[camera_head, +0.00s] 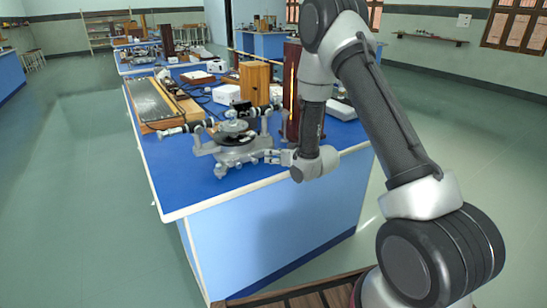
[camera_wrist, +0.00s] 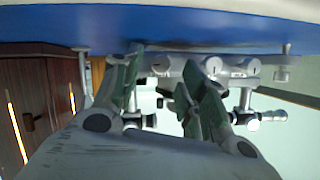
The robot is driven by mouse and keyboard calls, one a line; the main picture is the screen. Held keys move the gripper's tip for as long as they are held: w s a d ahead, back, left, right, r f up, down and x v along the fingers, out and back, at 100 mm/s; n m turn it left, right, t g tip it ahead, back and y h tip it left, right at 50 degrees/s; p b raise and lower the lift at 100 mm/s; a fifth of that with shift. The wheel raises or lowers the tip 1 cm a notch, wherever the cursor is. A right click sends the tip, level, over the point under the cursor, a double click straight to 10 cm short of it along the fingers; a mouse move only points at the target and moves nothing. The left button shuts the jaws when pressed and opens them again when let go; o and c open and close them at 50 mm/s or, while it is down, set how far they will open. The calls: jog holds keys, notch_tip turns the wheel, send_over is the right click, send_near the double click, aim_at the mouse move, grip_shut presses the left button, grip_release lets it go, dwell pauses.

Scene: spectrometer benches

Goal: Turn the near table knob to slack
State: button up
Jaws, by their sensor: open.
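The grey metal spectrometer (camera_head: 235,153) stands near the front edge of the blue bench, with a dark round table and a telescope tube to the left. My gripper (camera_head: 273,156) comes in from the right, low beside the spectrometer's base. The wrist view is upside down. In it my gripper (camera_wrist: 165,83) is open, its two green-grey fingers apart. The spectrometer's metal parts (camera_wrist: 192,74) show between and behind the fingers. The near table knob cannot be told apart from the other small parts, and the fingers hide some of them. I cannot tell whether a finger touches it.
The blue bench top (camera_head: 200,190) is clear in front of the spectrometer. A dark brown wooden cabinet (camera_head: 292,92) stands close behind my gripper, with a lighter wooden box (camera_head: 255,82) beside it. A grey-topped wooden board (camera_head: 152,101) lies at the left. Other benches stand farther back.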

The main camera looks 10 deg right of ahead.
jog(key=shift+x, duration=1.3)
jog(key=shift+c, duration=0.2)
grip_shut()
